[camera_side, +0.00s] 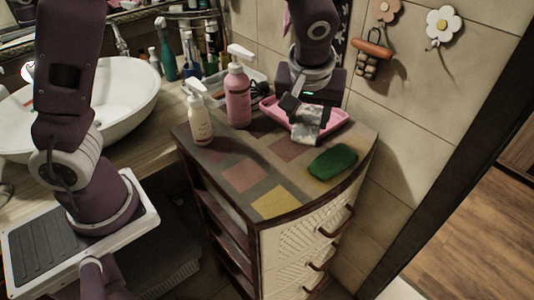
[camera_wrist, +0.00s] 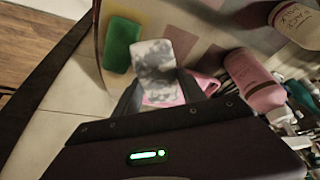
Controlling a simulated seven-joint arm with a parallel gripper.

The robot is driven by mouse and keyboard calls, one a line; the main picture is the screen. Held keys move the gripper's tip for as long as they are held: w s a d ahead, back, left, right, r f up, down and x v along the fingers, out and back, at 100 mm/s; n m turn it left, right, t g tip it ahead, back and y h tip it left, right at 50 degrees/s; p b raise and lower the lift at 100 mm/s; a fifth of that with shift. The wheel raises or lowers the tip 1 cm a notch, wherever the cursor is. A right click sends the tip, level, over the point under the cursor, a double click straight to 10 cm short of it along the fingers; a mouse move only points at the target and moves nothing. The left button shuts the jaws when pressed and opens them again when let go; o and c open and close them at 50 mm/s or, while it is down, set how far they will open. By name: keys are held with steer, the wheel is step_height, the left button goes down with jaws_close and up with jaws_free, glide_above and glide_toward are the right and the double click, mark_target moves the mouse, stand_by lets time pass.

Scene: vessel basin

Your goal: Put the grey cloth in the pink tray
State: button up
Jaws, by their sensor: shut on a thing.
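The grey cloth (camera_side: 306,121) is a mottled grey and white piece hanging from my gripper (camera_side: 301,105). My gripper is shut on it, over the pink tray (camera_side: 334,121) on top of the cabinet. I cannot tell whether the cloth touches the tray. In the wrist view the cloth (camera_wrist: 154,62) sticks out beyond the fingers, and part of the pink tray (camera_wrist: 206,84) shows beside and behind it. The fingers hide the gripped end of the cloth.
A green sponge (camera_side: 332,162) lies in front of the tray. A pink pump bottle (camera_side: 238,97) and a white pump bottle (camera_side: 199,119) stand to its left. A tray with dark items (camera_side: 258,85) is behind. The patchwork cabinet top (camera_side: 277,202) is clear at the front.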

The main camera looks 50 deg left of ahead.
steer(key=w+a+r+m+h, duration=0.1)
steer(key=w+a+r+m, duration=0.25)
steer(key=a, duration=0.25)
steer(key=w+a+r+m+h, duration=0.2)
steer(key=w+a+m, duration=0.15)
steer(key=a, duration=0.25)
step_height(320, 180, up, 11)
glide_above(268, 147)
steer(key=s, duration=0.2)
steer(key=shift+t, duration=0.4)
steer(key=f, duration=2.4)
steer(key=shift+w+f, duration=0.15)
steer(key=shift+w, duration=0.1)
steer(key=shift+f, duration=0.15)
steer(key=o, duration=1.5)
